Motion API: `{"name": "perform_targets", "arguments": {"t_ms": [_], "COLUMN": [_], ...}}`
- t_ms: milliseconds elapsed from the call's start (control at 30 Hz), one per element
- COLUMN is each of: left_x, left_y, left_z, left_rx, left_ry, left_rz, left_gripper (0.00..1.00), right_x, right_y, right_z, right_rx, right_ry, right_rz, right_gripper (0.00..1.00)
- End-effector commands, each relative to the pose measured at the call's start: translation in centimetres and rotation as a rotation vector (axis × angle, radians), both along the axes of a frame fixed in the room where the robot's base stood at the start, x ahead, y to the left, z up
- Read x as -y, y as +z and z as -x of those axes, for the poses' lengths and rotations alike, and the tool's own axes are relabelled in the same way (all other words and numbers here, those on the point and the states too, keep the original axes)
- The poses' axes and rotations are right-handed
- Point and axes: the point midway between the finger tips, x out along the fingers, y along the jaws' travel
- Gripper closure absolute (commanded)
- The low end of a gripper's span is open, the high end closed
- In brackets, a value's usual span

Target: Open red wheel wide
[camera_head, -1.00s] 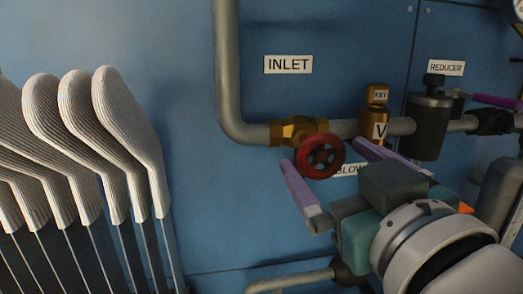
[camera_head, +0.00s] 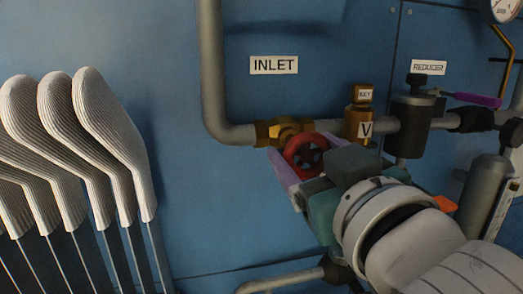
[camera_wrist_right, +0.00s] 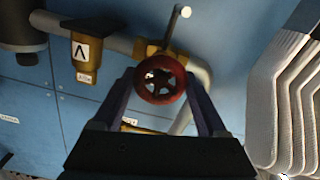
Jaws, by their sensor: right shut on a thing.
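The red wheel (camera_head: 306,157) is a small round handwheel with dark spokes, on the brass valve (camera_head: 284,131) of the grey pipe under the INLET label. My right gripper (camera_head: 303,152) reaches it from the lower right and is shut on its rim. In the right wrist view the red wheel (camera_wrist_right: 160,80) sits between the two fingertips of my right gripper (camera_wrist_right: 161,77), one on each side. The far finger is partly hidden behind the wheel and the gripper body in the head view. My left gripper is not in view.
A purple lever (camera_head: 473,99) and gauge (camera_head: 506,9) are farther right. The blue panel between is clear.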

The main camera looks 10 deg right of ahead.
Motion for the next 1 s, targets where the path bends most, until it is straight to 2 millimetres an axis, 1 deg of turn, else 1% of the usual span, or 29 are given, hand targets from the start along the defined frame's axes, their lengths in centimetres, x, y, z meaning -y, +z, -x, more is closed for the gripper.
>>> {"name": "perform_targets", "arguments": {"t_ms": [33,267,467,667,867,1000], "left_x": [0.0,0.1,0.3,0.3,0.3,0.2], "left_y": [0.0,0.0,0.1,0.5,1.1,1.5], "left_z": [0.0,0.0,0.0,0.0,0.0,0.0], "left_rx": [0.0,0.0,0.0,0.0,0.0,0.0], "left_ry": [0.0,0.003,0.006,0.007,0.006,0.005], "left_rz": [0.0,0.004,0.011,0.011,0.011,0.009], "left_gripper": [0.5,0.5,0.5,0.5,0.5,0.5], "right_x": [0.0,0.0,0.0,-0.1,-0.1,-0.1], "right_y": [0.0,0.0,0.0,0.1,0.1,0.1], "right_z": [0.0,0.0,0.0,0.0,0.0,0.0], "right_rx": [0.0,0.0,0.0,0.001,0.007,0.012], "right_ry": [0.001,0.001,0.001,0.001,0.001,0.001], "right_rz": [0.0,0.0,0.011,0.078,0.217,0.345], "right_gripper": [0.54,0.8,0.8,0.8,0.8,0.8]}}
